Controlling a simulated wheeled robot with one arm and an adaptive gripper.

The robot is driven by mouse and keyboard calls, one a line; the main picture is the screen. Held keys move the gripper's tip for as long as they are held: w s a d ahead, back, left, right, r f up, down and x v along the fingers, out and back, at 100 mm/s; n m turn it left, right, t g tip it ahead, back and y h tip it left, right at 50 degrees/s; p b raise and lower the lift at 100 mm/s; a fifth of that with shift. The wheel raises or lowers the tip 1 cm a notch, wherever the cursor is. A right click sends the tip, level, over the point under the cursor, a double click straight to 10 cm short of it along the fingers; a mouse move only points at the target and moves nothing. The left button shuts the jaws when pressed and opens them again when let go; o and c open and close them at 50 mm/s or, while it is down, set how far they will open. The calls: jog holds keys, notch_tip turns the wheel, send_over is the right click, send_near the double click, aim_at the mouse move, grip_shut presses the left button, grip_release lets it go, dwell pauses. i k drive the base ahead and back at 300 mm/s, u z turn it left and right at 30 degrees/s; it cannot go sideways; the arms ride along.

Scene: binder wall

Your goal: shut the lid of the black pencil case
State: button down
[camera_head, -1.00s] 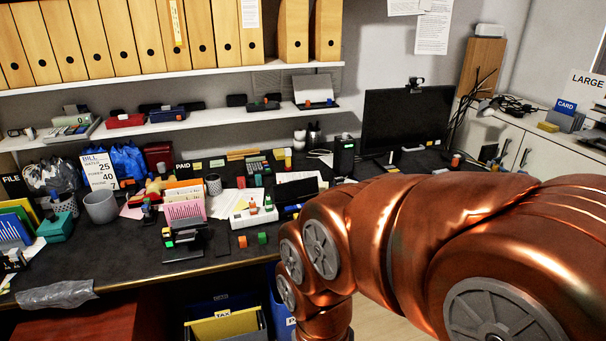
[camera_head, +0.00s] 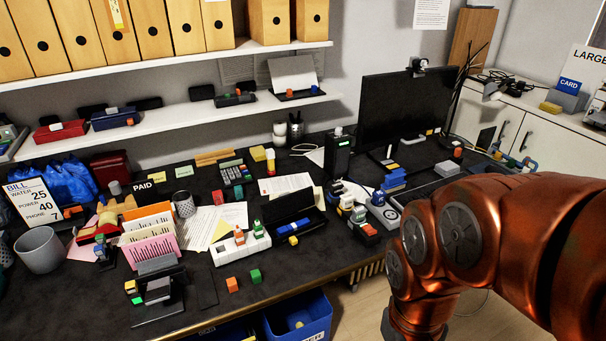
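The black pencil case (camera_head: 318,219) lies on the dark desk, right of the middle of the picture. It looks open: its dark lid (camera_head: 287,203) stands raised along the back, and blue and yellow items show in and at the front of it. My copper arm fills the right side of the picture and bends down toward the bottom edge. My gripper is not in view, and the arm is well apart from the case.
A white block with stamps (camera_head: 240,247) stands just left of the case. Several stamps (camera_head: 360,220) stand to its right. An orange cube (camera_head: 232,285) and a green cube (camera_head: 255,275) lie near the desk's front edge. A blue bin (camera_head: 303,318) stands below. A monitor (camera_head: 403,103) stands behind.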

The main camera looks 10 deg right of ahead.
aim_at(287, 203)
jog(key=u, duration=0.05)
jog(key=i, duration=0.6)
jog(key=u, duration=0.9)
jog(key=i, duration=0.5)
jog(key=u, duration=0.55)
